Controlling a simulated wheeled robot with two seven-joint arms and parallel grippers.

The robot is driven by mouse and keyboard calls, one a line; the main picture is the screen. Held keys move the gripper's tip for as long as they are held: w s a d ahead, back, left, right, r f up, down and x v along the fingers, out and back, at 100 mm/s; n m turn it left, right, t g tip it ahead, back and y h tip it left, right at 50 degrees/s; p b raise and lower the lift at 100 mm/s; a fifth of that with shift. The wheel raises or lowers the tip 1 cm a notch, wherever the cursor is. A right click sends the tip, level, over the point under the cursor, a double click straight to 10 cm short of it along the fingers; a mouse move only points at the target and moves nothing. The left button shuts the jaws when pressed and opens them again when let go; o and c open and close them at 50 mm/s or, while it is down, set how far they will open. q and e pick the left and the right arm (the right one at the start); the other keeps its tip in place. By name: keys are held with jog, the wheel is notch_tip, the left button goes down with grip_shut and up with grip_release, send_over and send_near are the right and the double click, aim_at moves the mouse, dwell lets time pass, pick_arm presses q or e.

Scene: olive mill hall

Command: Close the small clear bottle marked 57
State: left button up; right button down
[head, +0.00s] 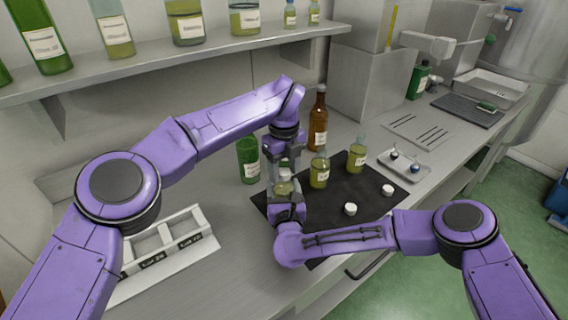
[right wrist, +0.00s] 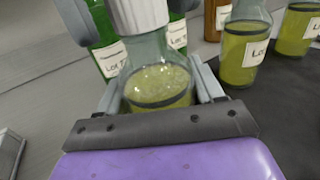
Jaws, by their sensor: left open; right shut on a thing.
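A small clear bottle with yellow-green liquid (right wrist: 158,84) is held upright between the fingers of my right gripper (right wrist: 162,98), which is shut on it. A white ribbed cap (right wrist: 138,14) sits at the top of its neck in the right wrist view; I cannot tell how tight it is. The bottle's label is hidden, so no 57 can be read. In the head view the bottle (head: 283,187) is partly hidden between my arms, at the mat's left edge. My left gripper (head: 284,162) is open, pointing down just above the bottle.
Two similar bottles (head: 319,171) (head: 357,155) stand on the dark mat (head: 325,230), with two loose white caps (head: 350,209) (head: 387,190) in front. A green bottle (head: 248,160) and a brown bottle (head: 318,120) stand behind. A small tray (head: 406,174) is right; a white rack (head: 160,262) is left.

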pick_arm(q)
grip_shut()
jog(key=m, duration=0.5)
jog(key=shift+o, duration=0.6)
grip_release()
notch_tip(320, 180, up, 8)
jog(key=shift+f, duration=0.25)
pick_arm(e)
jog(key=shift+c, duration=0.4)
grip_release()
